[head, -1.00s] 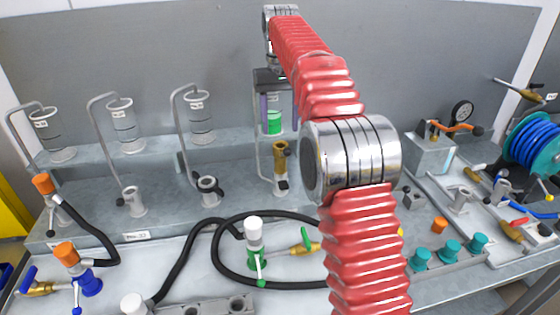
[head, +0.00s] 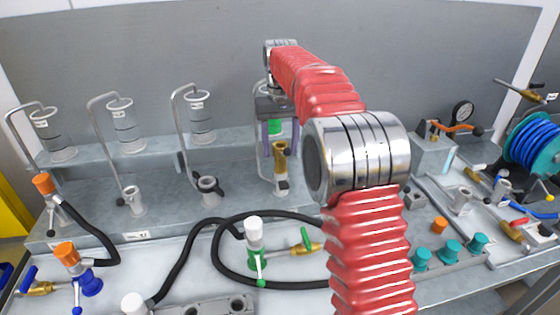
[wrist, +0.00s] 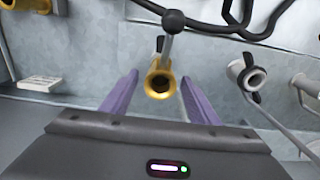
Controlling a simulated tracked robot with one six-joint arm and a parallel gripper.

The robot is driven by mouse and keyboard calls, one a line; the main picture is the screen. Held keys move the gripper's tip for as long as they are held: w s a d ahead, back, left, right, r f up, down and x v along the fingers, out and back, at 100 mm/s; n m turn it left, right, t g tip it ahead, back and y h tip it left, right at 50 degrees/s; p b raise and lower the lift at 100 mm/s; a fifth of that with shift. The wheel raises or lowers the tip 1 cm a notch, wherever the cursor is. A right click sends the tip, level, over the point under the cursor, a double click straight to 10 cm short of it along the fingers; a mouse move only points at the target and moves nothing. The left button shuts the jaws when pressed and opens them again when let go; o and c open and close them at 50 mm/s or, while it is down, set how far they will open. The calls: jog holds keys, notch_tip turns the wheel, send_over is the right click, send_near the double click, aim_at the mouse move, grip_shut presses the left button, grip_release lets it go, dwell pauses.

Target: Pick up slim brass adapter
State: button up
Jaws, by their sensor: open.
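The slim brass adapter (head: 280,156) stands upright on the metal bench, on a pale fitting with a black handle. In the wrist view the adapter (wrist: 158,86) shows its open round brass mouth. My gripper (head: 277,150) is open, pointing down above the adapter. In the wrist view my gripper (wrist: 159,77) has one purple finger on each side of the adapter, with space between the fingers and the brass. How deep the fingers reach beside it is hard to tell. The gripper holds nothing.
A grey fitting with a black handle (head: 208,188) stands left of the adapter. A bent metal pipe with a glass cylinder (head: 200,117) rises behind it. A black hose (head: 215,255) loops in front.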

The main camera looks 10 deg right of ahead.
aim_at(281, 163)
jog(key=shift+f, duration=0.55)
jog(key=shift+f, duration=0.1)
jog(key=shift+s+f, duration=0.1)
jog(key=shift+f, duration=2.4)
jog(key=shift+c, duration=0.5)
jog(key=c, duration=1.1)
jog(key=shift+r, duration=0.1)
jog(key=shift+c, duration=0.2)
notch_tip(281, 163, up, 10)
jog(key=shift+f, duration=0.1)
